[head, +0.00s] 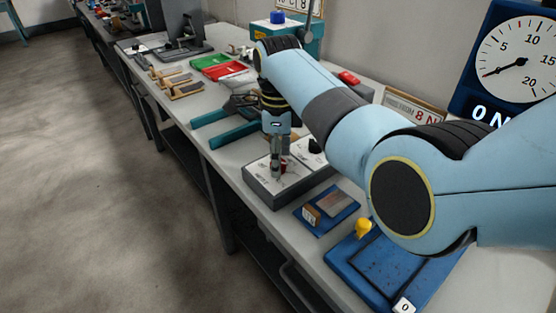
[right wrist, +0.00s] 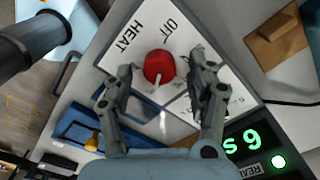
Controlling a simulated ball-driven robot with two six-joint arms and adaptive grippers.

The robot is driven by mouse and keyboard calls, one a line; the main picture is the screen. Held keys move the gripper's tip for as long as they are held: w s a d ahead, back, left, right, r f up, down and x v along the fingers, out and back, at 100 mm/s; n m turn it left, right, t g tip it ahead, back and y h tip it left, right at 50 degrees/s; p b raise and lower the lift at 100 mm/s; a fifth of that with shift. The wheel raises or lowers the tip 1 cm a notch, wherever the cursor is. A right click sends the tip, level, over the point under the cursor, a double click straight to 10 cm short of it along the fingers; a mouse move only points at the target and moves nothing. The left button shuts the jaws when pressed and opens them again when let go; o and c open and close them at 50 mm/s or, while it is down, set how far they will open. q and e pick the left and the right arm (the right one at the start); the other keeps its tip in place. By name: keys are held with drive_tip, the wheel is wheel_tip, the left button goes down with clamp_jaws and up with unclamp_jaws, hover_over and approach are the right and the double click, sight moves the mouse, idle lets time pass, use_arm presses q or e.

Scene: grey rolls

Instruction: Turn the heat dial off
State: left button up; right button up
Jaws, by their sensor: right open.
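A red heat dial (right wrist: 158,67) sits on a white panel (right wrist: 140,45) printed HEAT and OFF. In the right wrist view its white pointer mark faces the bottom of the picture, away from the OFF print. In the head view the panel tops a grey box (head: 262,190) on the bench, and the dial is mostly hidden by my gripper. My right gripper (head: 277,170) points down over this box. In the right wrist view its open fingers (right wrist: 162,72) stand on either side of the dial, with gaps visible. My left gripper is not in view.
A black knob (head: 315,145) sits on the same box, right of the gripper. A blue tray with a yellow knob (head: 363,227) and a small blue board (head: 335,203) lie nearby. A green display (right wrist: 245,145) shows partly.

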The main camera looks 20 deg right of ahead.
drive_tip(key=shift+f, duration=0.55)
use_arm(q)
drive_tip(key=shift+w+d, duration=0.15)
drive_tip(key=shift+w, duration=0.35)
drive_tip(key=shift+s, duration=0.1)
use_arm(e)
drive_tip(key=c, duration=1.1)
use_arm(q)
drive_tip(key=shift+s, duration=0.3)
use_arm(e)
drive_tip(key=shift+c, duration=0.2)
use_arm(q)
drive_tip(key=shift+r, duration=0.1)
